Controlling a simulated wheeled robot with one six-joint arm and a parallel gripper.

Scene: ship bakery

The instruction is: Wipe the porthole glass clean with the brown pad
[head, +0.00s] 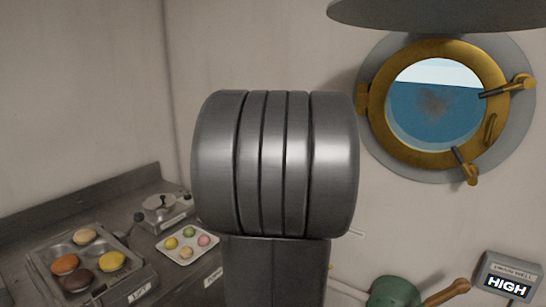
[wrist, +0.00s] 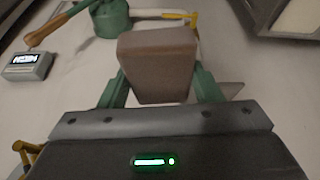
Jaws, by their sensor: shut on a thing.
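The porthole glass (head: 434,104) is at the upper right in the head view, inside a brass ring (head: 377,122) with latches. A brownish smudge (head: 433,103) shows near the middle of the glass. In the wrist view my gripper (wrist: 158,88) is shut on the brown pad (wrist: 157,62), with a green finger on each side of it. The pad is a brown block. My arm blocks the middle of the head view, and the gripper and pad do not show there.
A counter at the lower left holds a tray (head: 37,264) of buns, a small tray (head: 187,258) of coloured rounds and a metal device (head: 163,208). A dark round thing (head: 440,14) overhangs the porthole.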

